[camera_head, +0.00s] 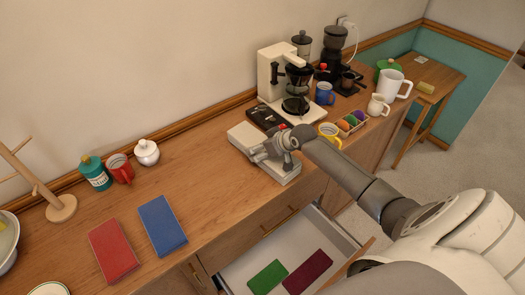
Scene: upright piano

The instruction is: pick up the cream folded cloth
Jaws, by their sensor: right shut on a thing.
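The cream folded cloth (281,173) is a pale flat rectangle on or just above the wooden counter, in front of the coffee maker. My right gripper (262,155) reaches across it from the right and is shut on it. The gripper and wrist hide part of the cloth's middle. I cannot tell whether the cloth is clear of the counter. My left gripper is not in view.
A red cloth (113,250) and a blue cloth (162,226) lie on the counter at left. An open drawer (236,277) below holds a green cloth (268,277) and a maroon cloth (308,271). The coffee maker (272,75) and yellow mug (331,132) stand close by.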

